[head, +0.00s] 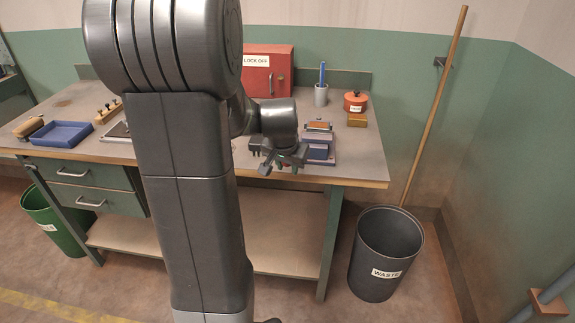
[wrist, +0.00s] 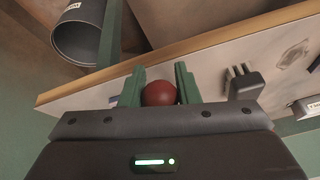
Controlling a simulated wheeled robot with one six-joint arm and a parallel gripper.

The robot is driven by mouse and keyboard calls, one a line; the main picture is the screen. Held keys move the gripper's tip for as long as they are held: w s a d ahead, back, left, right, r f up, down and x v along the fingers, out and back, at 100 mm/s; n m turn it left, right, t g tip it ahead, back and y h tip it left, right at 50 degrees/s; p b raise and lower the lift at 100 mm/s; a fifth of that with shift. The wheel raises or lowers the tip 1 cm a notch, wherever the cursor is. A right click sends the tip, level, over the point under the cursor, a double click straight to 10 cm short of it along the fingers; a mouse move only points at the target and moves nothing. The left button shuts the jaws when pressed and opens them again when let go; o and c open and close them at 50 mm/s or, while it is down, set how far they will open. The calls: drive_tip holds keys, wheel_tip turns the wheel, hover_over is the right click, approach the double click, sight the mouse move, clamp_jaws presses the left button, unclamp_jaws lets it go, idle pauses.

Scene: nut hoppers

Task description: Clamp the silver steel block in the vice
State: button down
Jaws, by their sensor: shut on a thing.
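My gripper (head: 284,162) is low over the front of the bench, just left of the blue vice (head: 319,148). In the wrist view its two green fingers (wrist: 160,88) are closed about a round dark red knob-like thing (wrist: 159,93). What the red thing is joined to is hidden behind the gripper body. The vice stands near the bench's front right, with an orange-brown piece (head: 319,127) showing at its top. I cannot make out a silver steel block in either view, and cannot tell whether the vice jaws hold anything.
A dark bracket-like thing (wrist: 243,83) lies beside the fingers. Behind stand a red lockout cabinet (head: 268,70), a grey pen cup (head: 321,95), a red tin (head: 355,102) and a brass-coloured block (head: 357,120). A blue tray (head: 62,134) is at left; a waste bin (head: 385,255) stands right.

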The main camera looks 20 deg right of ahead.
drive_tip(key=shift+s+a+f, duration=0.1)
drive_tip(key=shift+s+f, duration=0.05)
drive_tip(key=shift+f, duration=0.15)
drive_tip(key=c, duration=1.1)
unclamp_jaws()
drive_tip(key=shift+r, duration=0.1)
drive_tip(key=shift+r, duration=0.1)
drive_tip(key=shift+r, duration=0.2)
drive_tip(key=v, duration=1.3)
drive_tip(key=shift+p, duration=0.3)
